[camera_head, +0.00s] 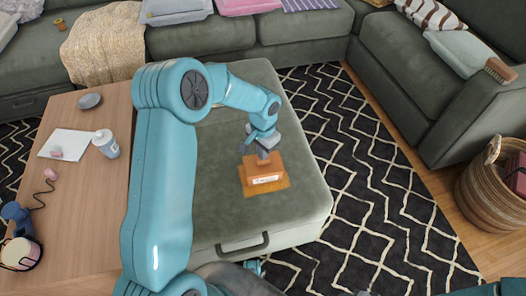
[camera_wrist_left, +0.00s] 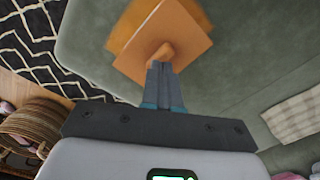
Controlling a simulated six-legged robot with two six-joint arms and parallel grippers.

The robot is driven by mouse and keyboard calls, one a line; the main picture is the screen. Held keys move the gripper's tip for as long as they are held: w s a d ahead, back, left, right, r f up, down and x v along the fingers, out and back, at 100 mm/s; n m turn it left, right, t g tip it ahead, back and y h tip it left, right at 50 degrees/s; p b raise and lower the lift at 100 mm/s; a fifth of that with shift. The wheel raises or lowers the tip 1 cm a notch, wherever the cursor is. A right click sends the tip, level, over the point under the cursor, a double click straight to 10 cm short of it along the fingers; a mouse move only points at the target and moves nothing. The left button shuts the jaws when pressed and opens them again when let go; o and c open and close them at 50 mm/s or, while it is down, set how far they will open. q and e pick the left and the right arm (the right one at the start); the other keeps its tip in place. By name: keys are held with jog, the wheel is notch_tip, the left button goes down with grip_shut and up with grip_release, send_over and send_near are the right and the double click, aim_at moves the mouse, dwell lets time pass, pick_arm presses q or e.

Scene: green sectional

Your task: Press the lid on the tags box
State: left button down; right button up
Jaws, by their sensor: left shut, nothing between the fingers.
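The tags box (camera_head: 265,181) is an orange-brown box with a white label on its front. It stands on a flat orange mat (camera_head: 280,190) on the green ottoman. Its square wooden lid (camera_wrist_left: 150,32) lies over the box, with a small knob (camera_wrist_left: 163,51) in the middle. My left gripper (camera_head: 262,154) is just above the lid, fingers pointing down. In the left wrist view the shut, empty fingers (camera_wrist_left: 160,68) end at the knob; whether they touch it I cannot tell. The seam between lid and box is too small to judge. My right gripper does not show.
The green ottoman (camera_head: 225,210) has free room around the mat. A wooden table (camera_head: 85,220) on the left holds a white bottle (camera_head: 106,144), paper (camera_head: 66,144) and a grey disc (camera_head: 90,101). A wicker basket (camera_head: 490,190) stands at the right. Sofas close off the back.

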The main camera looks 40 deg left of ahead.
pick_arm(q)
notch_tip(320, 180, up, 6)
jog(key=p, duration=0.3)
jog(key=shift+f, duration=0.2)
dwell(0.5)
jog(key=s+d+f+h, duration=0.3)
jog(key=s+d+f, duration=0.3)
jog(key=d+f, duration=0.4)
jog(key=s+d+f+n+h, duration=0.1)
jog(key=s+d+f+n, duration=0.1)
jog(key=s+d, duration=0.35)
jog(key=s+d+f+n, duration=0.2)
jog(key=s+d, duration=0.1)
jog(key=s, duration=0.5)
notch_tip(320, 180, up, 13)
jog(key=s+p, duration=0.1)
jog(key=p, duration=1.3)
jog(key=shift+s+r, duration=0.15)
jog(key=shift+s, duration=0.1)
